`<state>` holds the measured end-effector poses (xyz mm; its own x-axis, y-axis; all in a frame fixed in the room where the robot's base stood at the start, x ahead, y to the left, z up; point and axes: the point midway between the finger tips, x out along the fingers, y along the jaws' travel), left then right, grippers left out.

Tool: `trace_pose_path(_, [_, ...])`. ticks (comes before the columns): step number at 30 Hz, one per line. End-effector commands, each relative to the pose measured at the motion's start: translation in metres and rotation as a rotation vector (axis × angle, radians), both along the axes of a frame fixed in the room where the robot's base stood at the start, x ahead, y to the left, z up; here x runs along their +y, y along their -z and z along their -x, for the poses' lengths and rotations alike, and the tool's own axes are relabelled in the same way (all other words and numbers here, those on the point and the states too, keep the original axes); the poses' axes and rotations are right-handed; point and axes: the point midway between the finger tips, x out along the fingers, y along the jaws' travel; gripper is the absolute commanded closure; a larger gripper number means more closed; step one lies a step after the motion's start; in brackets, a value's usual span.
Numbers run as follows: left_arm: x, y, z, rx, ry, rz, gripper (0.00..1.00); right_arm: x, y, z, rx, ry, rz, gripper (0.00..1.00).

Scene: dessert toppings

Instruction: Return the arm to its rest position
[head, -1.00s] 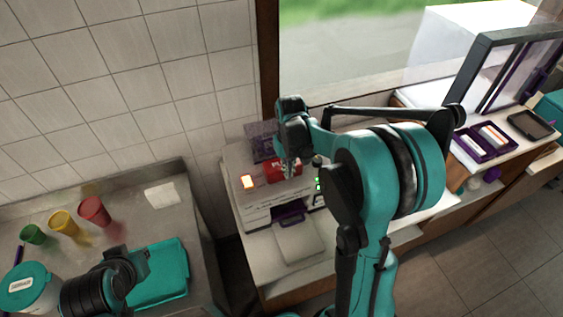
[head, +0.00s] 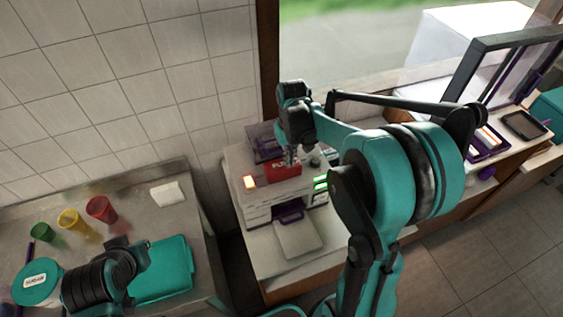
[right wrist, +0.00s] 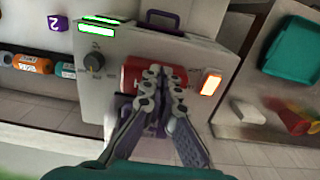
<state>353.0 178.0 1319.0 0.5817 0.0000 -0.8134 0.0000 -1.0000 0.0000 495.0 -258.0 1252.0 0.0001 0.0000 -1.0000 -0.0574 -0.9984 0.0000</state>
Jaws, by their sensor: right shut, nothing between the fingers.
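My right arm reaches over the machine on the middle counter. Its gripper (head: 291,163) is shut and empty, hanging in front of the machine's red part (head: 276,174). In the right wrist view the closed fingertips (right wrist: 164,76) overlap the red part (right wrist: 136,73) in the picture; whether they touch it I cannot tell. The white machine (head: 262,197) has an orange-lit panel, green lights and a purple handle. Part of my left arm shows at the lower left in the head view, but its fingers do not show.
The right counter holds a purple tray (head: 487,145) and a dark tray (head: 523,125).

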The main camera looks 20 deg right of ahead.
Motion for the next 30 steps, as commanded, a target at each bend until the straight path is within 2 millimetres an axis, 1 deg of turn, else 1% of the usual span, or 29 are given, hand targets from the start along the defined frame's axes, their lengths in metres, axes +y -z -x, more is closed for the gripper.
trace_pose_path(9, [0.0, 0.002, 0.0, 0.0, 0.0, 0.0, 1.0, 0.0, 0.001, 0.0, -0.002, 0.0, 0.0, 1.0])
trace_pose_path(11, [0.0, 0.007, 0.0, 0.0, 0.0, 0.0, 1.0, 0.002, 0.004, 0.002, -0.01, -0.002, 0.002, 1.0])
trace_pose_path(13, [0.0, 0.021, 0.0, 0.0, 0.0, 0.0, 1.0, 0.006, 0.011, 0.008, -0.031, -0.004, 0.005, 1.0])
trace_pose_path(14, [0.0, 0.03, 0.0, 0.0, 0.0, 0.0, 1.0, 0.008, 0.016, 0.011, -0.045, -0.006, 0.008, 1.0])
trace_pose_path(17, [0.0, 0.065, 0.0, 0.0, 0.0, 0.0, 1.0, 0.019, 0.034, 0.027, -0.109, -0.013, 0.016, 1.0])
trace_pose_path(18, [0.0, 0.082, 0.0, 0.0, 0.0, 0.0, 1.0, 0.024, 0.043, 0.034, -0.141, -0.015, 0.019, 1.0])
trace_pose_path(20, [0.0, 0.105, 0.0, 0.0, 0.0, 0.0, 1.0, 0.032, 0.057, 0.046, -0.19, -0.021, 0.024, 1.0])
trace_pose_path(21, [0.0, 0.12, 0.0, 0.0, 0.0, 0.0, 1.0, 0.037, 0.067, 0.054, -0.223, -0.024, 0.027, 1.0])
trace_pose_path(23, [0.0, 0.142, 0.0, 0.0, 0.0, 0.0, 1.0, 0.043, 0.082, 0.066, -0.273, -0.028, 0.03, 1.0])
trace_pose_path(24, [0.0, 0.156, 0.0, 0.0, 0.0, 0.0, 1.0, 0.048, 0.092, 0.074, -0.306, -0.031, 0.031, 1.0])
trace_pose_path(26, [0.0, 0.178, 0.0, 0.0, 0.0, 0.0, 1.0, 0.054, 0.11, 0.086, -0.355, -0.035, 0.031, 1.0])
trace_pose_path(27, [0.0, 0.192, 0.0, 0.0, 0.0, 0.0, 1.0, 0.057, 0.122, 0.094, -0.388, -0.038, 0.031, 1.0])
trace_pose_path(30, [0.0, 0.225, 0.0, 0.0, 0.0, 0.0, 1.0, 0.066, 0.154, 0.112, -0.466, -0.045, 0.029, 1.0])
